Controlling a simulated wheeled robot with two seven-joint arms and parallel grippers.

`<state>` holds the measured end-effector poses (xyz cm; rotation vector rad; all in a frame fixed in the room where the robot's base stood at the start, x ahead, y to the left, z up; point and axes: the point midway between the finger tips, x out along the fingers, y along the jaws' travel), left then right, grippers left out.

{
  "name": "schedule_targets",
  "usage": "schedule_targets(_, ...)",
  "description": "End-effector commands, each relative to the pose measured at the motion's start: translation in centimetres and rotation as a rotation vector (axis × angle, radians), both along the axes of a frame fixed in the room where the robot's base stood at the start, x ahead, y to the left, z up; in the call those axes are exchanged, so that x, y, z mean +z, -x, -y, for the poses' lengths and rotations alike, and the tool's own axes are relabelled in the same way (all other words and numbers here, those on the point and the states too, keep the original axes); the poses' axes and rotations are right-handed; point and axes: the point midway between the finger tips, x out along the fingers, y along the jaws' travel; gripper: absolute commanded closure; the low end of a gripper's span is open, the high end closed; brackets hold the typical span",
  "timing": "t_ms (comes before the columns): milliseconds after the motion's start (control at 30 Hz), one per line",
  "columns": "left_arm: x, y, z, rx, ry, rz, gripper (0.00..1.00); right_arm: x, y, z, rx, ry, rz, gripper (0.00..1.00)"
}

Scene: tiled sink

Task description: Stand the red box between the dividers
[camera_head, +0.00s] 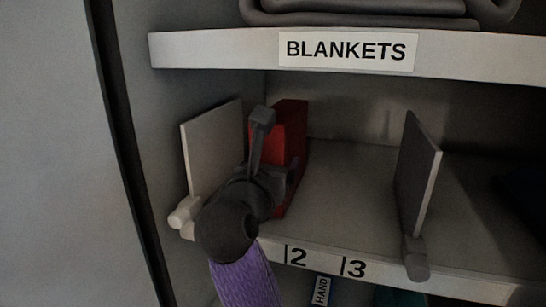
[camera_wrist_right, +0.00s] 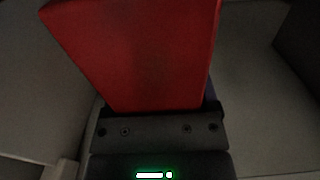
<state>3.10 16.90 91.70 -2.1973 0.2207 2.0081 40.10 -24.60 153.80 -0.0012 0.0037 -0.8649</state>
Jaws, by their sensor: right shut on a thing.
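The red box (camera_head: 294,140) stands upright on the shelf between two grey dividers, close to the left one. The left divider (camera_head: 212,150) and the right divider (camera_head: 417,175) stand upright, with a wide gap between them. My right gripper (camera_head: 277,150) is shut on the red box, reaching in from the front and covering part of it. In the right wrist view the red box (camera_wrist_right: 140,55) rises from the gripper and fills the upper middle. Whether its base touches the shelf is hard to tell. My left gripper is not in view.
The shelf floor (camera_head: 350,190) is bare between the box and the right divider. The shelf edge carries the numbers 2 and 3. Above is a shelf labelled BLANKETS (camera_head: 347,50) with a folded grey blanket (camera_head: 370,10). A cabinet wall stands at left.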

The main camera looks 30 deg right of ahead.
Motion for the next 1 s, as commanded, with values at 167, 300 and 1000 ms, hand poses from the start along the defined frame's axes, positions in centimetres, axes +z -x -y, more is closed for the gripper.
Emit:
schedule_targets(167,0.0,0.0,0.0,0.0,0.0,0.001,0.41,-0.1,0.0,0.0,0.0,0.0,0.004,1.0)
schedule_targets(300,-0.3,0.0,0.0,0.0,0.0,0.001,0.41,-0.4,0.0,0.0,0.0,0.0,0.003,1.0)
schedule_targets(1000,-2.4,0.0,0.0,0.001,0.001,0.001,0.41,-0.5,3.7,-4.5,0.004,-0.005,0.004,0.0)
